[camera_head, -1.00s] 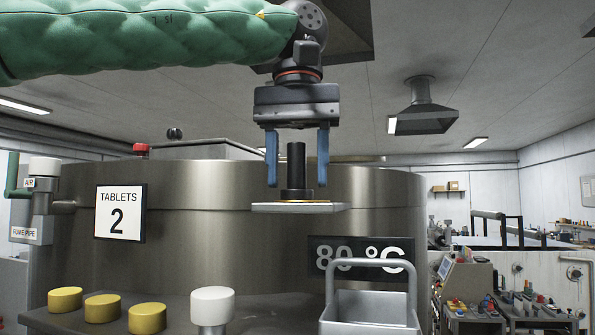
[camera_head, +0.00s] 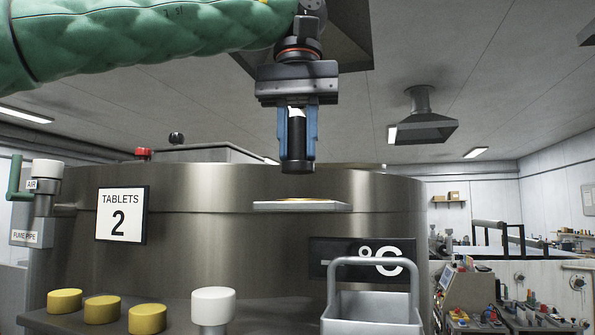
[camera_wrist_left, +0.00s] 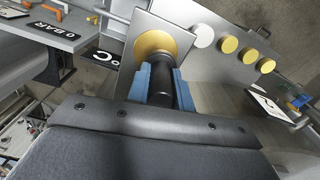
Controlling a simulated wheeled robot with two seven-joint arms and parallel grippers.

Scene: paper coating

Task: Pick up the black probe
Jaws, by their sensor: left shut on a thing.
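The black probe (camera_head: 297,138) is an upright dark cylinder with a wider foot and a pale top. My left gripper (camera_head: 297,150) is shut on it, with a blue finger on each side. The probe hangs above a small square plate (camera_head: 302,205) on the front of the steel drum, with a gap between them. In the left wrist view the probe (camera_wrist_left: 161,85) sits between the blue fingers, in front of the plate's gold disc (camera_wrist_left: 162,50). My right gripper is not in view.
The large steel drum (camera_head: 250,230) fills the middle, with a "TABLETS 2" sign (camera_head: 121,214). Yellow knobs (camera_head: 103,309), a white knob (camera_head: 212,306) and a grey handled basket (camera_head: 372,310) stand in front. A ceiling hood (camera_head: 422,125) hangs to the right.

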